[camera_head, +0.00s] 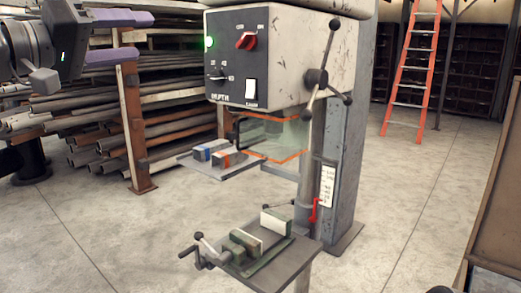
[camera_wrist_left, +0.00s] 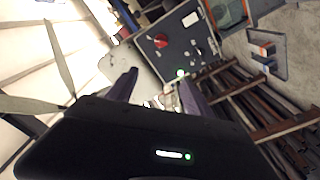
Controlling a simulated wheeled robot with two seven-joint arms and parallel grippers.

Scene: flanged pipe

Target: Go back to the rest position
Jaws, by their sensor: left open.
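My left gripper (camera_head: 146,36) is at the upper left of the head view, its two purple fingers spread apart with nothing between them. It is left of the drill press head (camera_head: 285,60) and apart from it in the picture. In the left wrist view the purple fingers (camera_wrist_left: 157,78) are also open and empty, with the press's control panel (camera_wrist_left: 172,45) beyond them. My right gripper is not in view.
A vise (camera_head: 245,242) sits on the press table (camera_head: 292,262). A small shelf (camera_head: 232,172) holds blocks with blue and orange marks. A pipe rack (camera_head: 132,110) stands behind my left gripper. An orange ladder (camera_head: 412,75) stands at the back right. The floor between is clear.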

